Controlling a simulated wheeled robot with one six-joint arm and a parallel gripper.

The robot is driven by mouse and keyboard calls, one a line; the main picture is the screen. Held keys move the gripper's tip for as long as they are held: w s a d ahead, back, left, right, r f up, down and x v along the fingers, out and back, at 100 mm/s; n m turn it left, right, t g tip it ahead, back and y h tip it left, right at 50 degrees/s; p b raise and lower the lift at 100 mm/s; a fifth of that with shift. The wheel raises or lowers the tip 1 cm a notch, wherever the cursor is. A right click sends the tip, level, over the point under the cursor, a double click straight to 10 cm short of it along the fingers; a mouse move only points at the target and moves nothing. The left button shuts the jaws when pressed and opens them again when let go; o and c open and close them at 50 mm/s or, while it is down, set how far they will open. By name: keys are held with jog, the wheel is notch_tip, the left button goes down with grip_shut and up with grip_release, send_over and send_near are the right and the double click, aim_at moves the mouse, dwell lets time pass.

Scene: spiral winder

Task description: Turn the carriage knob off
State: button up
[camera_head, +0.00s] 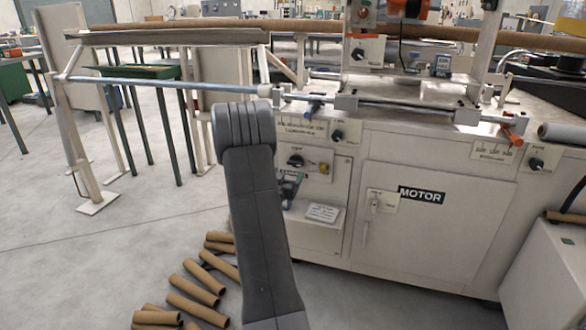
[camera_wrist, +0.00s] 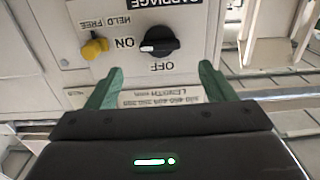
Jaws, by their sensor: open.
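The carriage knob (camera_wrist: 159,46) is a round black knob on a pale panel, seen upside down in the wrist view. Its white mark points left in that view, at the word ON; the word OFF lies below it. In the head view the knob (camera_head: 296,161) is small, on the machine's front. My gripper (camera_wrist: 160,84) is open, its green fingers spread wide on either side below the knob in the wrist view, with nothing between them. In the head view my gripper (camera_head: 290,188) is partly hidden by my arm, just below the knob.
A yellow HELD/FREE knob (camera_wrist: 95,46) sits beside the carriage knob. A length label (camera_wrist: 135,97) is close to the fingers. Another black knob (camera_head: 338,135) is up and right, and a MOTOR cabinet door (camera_head: 430,235) is right. Cardboard tubes (camera_head: 195,283) lie on the floor.

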aim_at(294, 163)
jog(key=b+x, duration=0.1)
jog(key=x, duration=0.7)
jog(key=shift+s, duration=0.1)
jog(key=c, duration=1)
